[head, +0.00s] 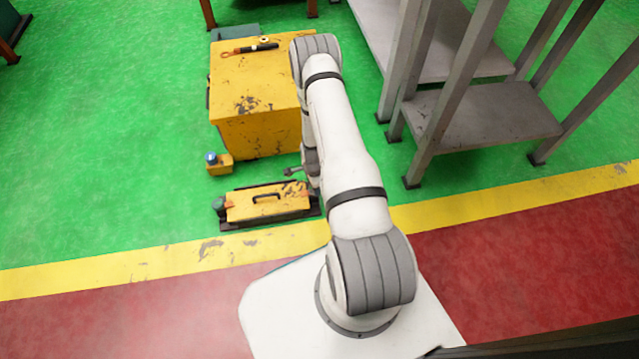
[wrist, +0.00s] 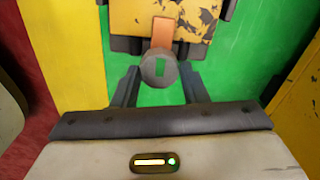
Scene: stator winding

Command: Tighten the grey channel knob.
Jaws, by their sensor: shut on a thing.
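The grey channel knob (wrist: 158,70) is a round grey piece with a green rectangular mark on its face. It sits at the end of an orange strip (wrist: 162,34) on a scuffed yellow body (wrist: 180,18) in the wrist view. My gripper (wrist: 158,78) has one dark finger on each side of the knob and is shut on it. In the head view my gripper (head: 292,171) is low, by the right end of the yellow case (head: 240,206), which has a dark handle. The arm hides much of that end, and I cannot make out the grey knob there.
A small yellow block with a blue top (head: 213,160) and a large yellow cabinet (head: 255,130) stand behind the case. A dark green knob (head: 219,204) is at the case's left end. Grey shelving (head: 480,115) stands to the right.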

